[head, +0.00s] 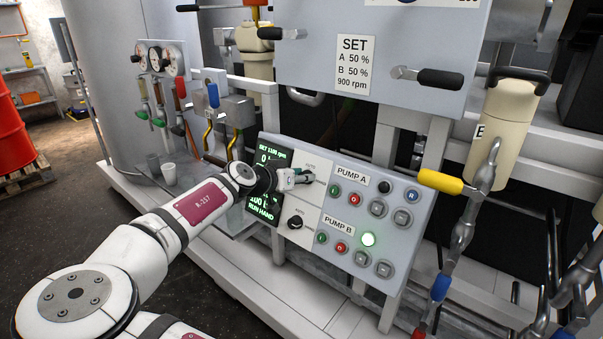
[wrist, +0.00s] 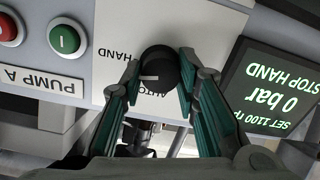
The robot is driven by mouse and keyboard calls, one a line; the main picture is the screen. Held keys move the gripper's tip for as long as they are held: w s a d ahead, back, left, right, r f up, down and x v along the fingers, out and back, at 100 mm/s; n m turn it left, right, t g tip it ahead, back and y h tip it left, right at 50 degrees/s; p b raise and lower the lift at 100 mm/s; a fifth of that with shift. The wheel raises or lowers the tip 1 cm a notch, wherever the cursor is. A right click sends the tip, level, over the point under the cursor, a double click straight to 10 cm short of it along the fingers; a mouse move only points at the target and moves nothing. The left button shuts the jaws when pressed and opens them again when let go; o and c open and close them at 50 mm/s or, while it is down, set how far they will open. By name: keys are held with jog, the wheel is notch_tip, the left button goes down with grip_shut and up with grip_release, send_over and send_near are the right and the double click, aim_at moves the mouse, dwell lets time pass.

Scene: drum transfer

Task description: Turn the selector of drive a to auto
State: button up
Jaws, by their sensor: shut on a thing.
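A grey control panel (head: 345,170) carries a round black selector knob (wrist: 160,66) in the PUMP A row. In the wrist view, which is upside down, HAND and AUTO are printed beside the knob. Its white mark points to the left of the picture, roughly between the two words. My gripper (wrist: 158,85) is shut on this knob, with a finger on each side. In the head view my gripper (head: 300,178) is at the panel and hides the knob. The upper display (wrist: 283,95) reads SET 1100 rpm, 0 bar, STOP HAND.
A yellow-handled valve (head: 440,182) stands right of the panel; a SET sign (head: 355,64) is above.

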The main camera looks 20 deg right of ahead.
jog(key=n+p, duration=0.2)
jog(key=n, duration=0.1)
jog(key=shift+r+n+p, duration=0.1)
jog(key=shift+n+p, duration=0.25)
jog(key=shift+n, duration=0.05)
jog(key=n+p, duration=0.2)
jog(key=n, duration=0.1)
jog(key=n+p, duration=0.2)
jog(key=n, duration=0.2)
jog(key=shift+a, duration=0.1)
jog(key=shift+w+f+n+h+p, duration=0.1)
jog(key=shift+f+n+h+p, duration=0.1)
jog(key=shift+n+p, duration=0.65)
jog(key=shift+f+n+h+p, duration=0.15)
jog(key=shift+n+p, duration=0.3)
jog(key=shift+n, duration=0.7)
jog(key=shift+r, duration=0.1)
jog(key=o, duration=1.2)
jog(key=shift+c, duration=0.2)
jog(key=v, duration=1.2)
